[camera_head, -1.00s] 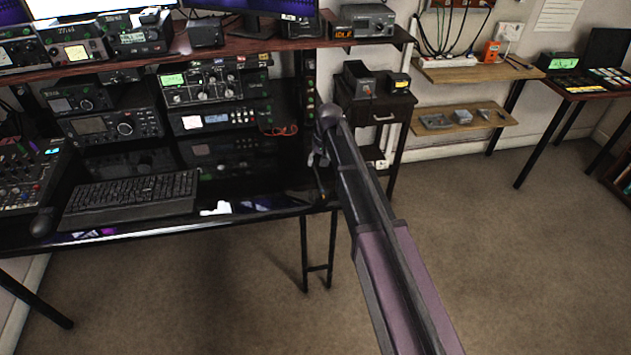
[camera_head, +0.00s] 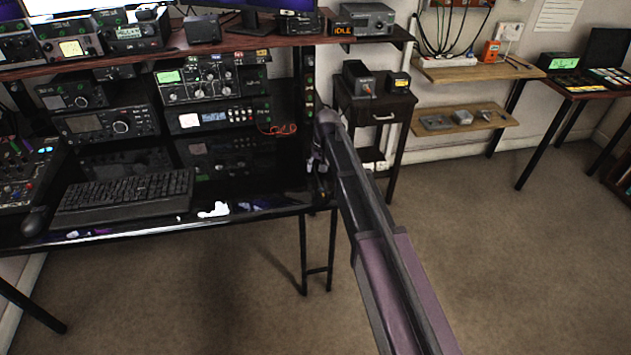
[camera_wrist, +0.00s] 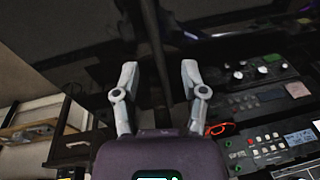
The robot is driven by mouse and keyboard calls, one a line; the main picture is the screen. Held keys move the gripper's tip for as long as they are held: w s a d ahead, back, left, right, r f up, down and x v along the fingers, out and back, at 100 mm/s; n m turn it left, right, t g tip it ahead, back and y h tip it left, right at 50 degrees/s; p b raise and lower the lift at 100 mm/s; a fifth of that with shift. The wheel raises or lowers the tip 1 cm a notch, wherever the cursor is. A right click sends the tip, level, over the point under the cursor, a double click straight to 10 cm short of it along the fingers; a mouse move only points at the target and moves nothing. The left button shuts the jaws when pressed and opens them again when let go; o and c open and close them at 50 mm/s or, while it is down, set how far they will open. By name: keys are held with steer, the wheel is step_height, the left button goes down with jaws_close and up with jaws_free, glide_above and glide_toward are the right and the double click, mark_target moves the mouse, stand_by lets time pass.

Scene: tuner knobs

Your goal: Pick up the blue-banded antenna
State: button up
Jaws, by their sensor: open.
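I cannot make out the blue-banded antenna in either view. My gripper shows in the wrist view (camera_wrist: 158,78), with its two pale grey fingers spread apart and nothing held between them. A dark upright post (camera_wrist: 153,45) of the desk rack stands behind the gap between the fingers. In the head view, the end of my arm is at the right end of the black desk (camera_head: 262,207), beside the rack post (camera_head: 309,92). The fingers are too dark and small there to tell apart.
Stacked radios (camera_head: 212,80) and a keyboard (camera_head: 125,193) fill the desk to the left. A red cable (camera_head: 283,129) lies near the post. A small side table (camera_head: 385,116) and wooden wall shelves (camera_head: 465,124) stand to the right. The carpet (camera_head: 520,250) is clear.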

steer(key=shift+a+f+b, duration=0.15)
steer(key=shift+f+b, duration=0.35)
steer(key=shift+f, duration=0.25)
jaws_close()
